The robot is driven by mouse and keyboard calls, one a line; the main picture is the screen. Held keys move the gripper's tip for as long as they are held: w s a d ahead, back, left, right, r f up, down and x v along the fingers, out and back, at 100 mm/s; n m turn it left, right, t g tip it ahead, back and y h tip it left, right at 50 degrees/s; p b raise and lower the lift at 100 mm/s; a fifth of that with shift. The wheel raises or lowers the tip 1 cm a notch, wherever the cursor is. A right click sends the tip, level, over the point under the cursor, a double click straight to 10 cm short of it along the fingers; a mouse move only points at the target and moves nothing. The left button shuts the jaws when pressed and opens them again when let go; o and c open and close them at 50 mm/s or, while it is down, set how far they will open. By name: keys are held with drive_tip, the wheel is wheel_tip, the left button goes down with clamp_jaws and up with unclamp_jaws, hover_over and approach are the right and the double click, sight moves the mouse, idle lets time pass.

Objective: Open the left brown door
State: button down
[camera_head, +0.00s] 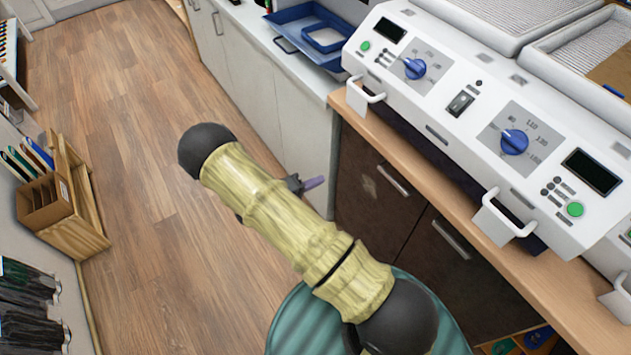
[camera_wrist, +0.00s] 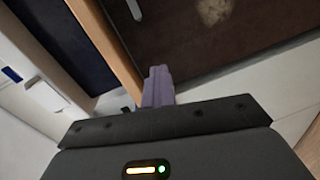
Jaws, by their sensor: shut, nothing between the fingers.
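The left brown door (camera_head: 362,205) is a dark panel under the wooden counter, with a light scuff and a metal bar handle (camera_head: 392,180). It looks closed. My gripper (camera_head: 314,183) has purple fingers and is shut and empty. In the head view it appears left of the door, apart from the handle. In the wrist view the shut fingers (camera_wrist: 158,86) point toward the brown door (camera_wrist: 200,45), whose scuff shows at the top.
The right brown door (camera_head: 430,265) with its own handle is beside it. White cabinets (camera_head: 245,85) continue to the left. The wooden counter (camera_head: 470,210) overhangs, carrying a white machine (camera_head: 455,75) with protruding handles. The wooden floor (camera_head: 120,70) is open between cabinets and a wooden rack (camera_head: 75,235).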

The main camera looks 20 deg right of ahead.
drive_tip(key=c, duration=1.8)
unclamp_jaws()
drive_tip(key=shift+o, duration=0.2)
drive_tip(key=b+v, duration=0.2)
drive_tip(key=v, duration=1.5)
drive_tip(key=shift+a, duration=0.2)
drive_tip(key=shift+s, duration=0.1)
